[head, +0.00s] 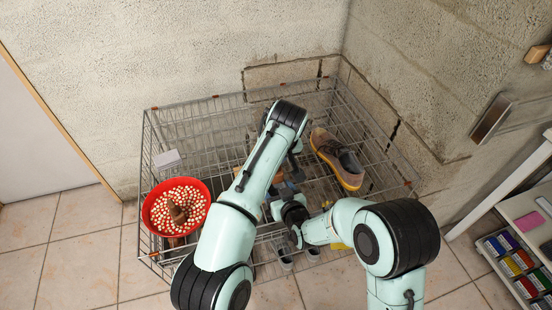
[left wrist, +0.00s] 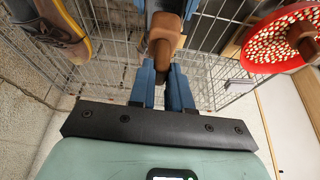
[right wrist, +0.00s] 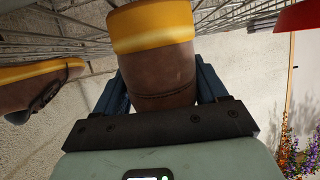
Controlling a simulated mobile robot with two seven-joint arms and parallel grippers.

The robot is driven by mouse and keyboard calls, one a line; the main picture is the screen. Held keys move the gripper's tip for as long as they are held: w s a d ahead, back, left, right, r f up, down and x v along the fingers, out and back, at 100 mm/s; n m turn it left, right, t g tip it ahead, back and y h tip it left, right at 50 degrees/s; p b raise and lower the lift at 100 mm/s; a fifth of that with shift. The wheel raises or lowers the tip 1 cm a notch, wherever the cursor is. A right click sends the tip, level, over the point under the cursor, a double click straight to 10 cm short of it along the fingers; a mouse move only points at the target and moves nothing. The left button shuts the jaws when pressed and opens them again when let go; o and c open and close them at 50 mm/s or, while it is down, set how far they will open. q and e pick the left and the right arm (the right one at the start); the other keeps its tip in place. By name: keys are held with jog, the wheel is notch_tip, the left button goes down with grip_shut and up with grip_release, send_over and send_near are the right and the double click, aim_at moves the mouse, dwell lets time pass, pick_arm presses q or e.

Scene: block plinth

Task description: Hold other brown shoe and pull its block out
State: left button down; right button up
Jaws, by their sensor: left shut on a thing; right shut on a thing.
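One brown shoe (head: 338,157) with a yellow-tan sole lies on the right part of the wire rack, away from both grippers. It also shows in the left wrist view (left wrist: 52,32) and right wrist view (right wrist: 38,88). My right gripper (right wrist: 165,85) is shut on the other brown shoe (right wrist: 160,72), whose yellow sole edge faces up in that view. My left gripper (left wrist: 163,78) is shut on an orange-brown block (left wrist: 162,48). Whether the block still sits in the held shoe I cannot tell. In the head view my arms mostly hide both grips.
A red bowl (head: 149,214) of white pellets with a brown piece in it stands at the rack's left. A small white box (head: 167,158) is behind it. The wire rack (head: 215,112) has upright mesh sides. A shelf with coloured items (head: 520,262) is at the right.

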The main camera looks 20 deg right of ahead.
jog(key=o, duration=1.2)
jog(key=shift+c, duration=0.2)
